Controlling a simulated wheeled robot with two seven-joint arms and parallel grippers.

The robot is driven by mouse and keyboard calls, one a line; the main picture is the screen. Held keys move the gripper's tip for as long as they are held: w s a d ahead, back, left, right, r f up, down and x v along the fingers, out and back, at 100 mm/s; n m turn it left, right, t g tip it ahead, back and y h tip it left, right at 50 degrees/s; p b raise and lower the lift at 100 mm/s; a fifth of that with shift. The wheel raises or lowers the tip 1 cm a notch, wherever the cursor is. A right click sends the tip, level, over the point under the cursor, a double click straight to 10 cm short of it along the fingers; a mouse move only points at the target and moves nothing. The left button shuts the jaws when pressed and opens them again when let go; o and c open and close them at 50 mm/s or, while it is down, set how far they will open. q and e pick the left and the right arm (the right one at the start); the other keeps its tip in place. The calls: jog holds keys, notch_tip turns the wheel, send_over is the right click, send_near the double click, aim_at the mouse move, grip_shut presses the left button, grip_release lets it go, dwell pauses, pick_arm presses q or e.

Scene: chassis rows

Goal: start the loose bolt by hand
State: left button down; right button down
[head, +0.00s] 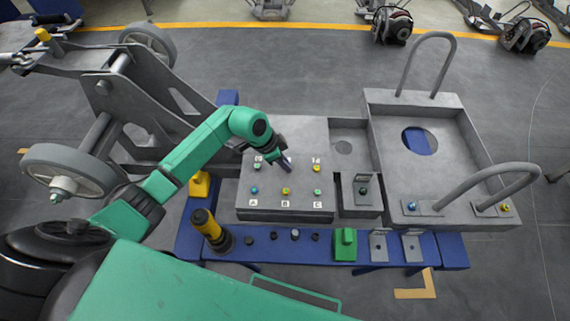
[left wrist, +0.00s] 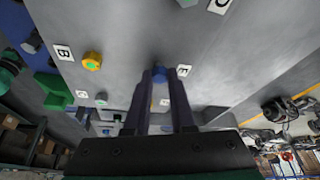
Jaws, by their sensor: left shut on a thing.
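My left gripper (head: 287,163) reaches in from the left and points down over the grey block with lettered labels (head: 268,205). In the left wrist view its dark fingers (left wrist: 160,85) are shut on a blue-headed bolt (left wrist: 160,73), beside the label E. I cannot tell how deep this bolt sits. Other bolts stand on the block: a green one (head: 257,167), a yellow one (head: 316,168), a blue one (head: 254,190), a yellow-green one (head: 286,191) and another green one (head: 317,193). My right gripper is not in view.
A grey tray with loop handles (head: 470,150) stands to the right. A yellow-black tool (head: 208,228), dark knobs and a green block (head: 345,244) sit along the blue bench front (head: 270,252). A wheeled grey chassis (head: 140,95) stands at left.

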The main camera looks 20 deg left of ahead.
pick_arm(q)
jog(key=shift+f+m+g+b, duration=0.15)
jog(key=shift+m+g+b, duration=0.15)
jog(key=shift+m+b, duration=0.25)
jog(key=m+b, duration=0.1)
jog(key=m, duration=0.1)
jog(key=shift+w+m+g+h, duration=0.1)
jog(key=shift+m+g+h, duration=0.2)
jog(key=shift+m+g, duration=0.1)
jog(key=shift+m, duration=0.45)
jog(key=shift+g, duration=0.3)
jog(key=m+g+b, duration=0.1)
jog(key=m+b, duration=0.1)
jog(key=m, duration=0.1)
jog(key=shift+w+f, duration=0.1)
jog(key=shift+w, duration=0.05)
jog(key=shift+m+g+b, duration=0.5)
jog(key=shift+m+b, duration=0.25)
jog(key=shift+m, duration=0.45)
jog(key=shift+r, duration=0.2)
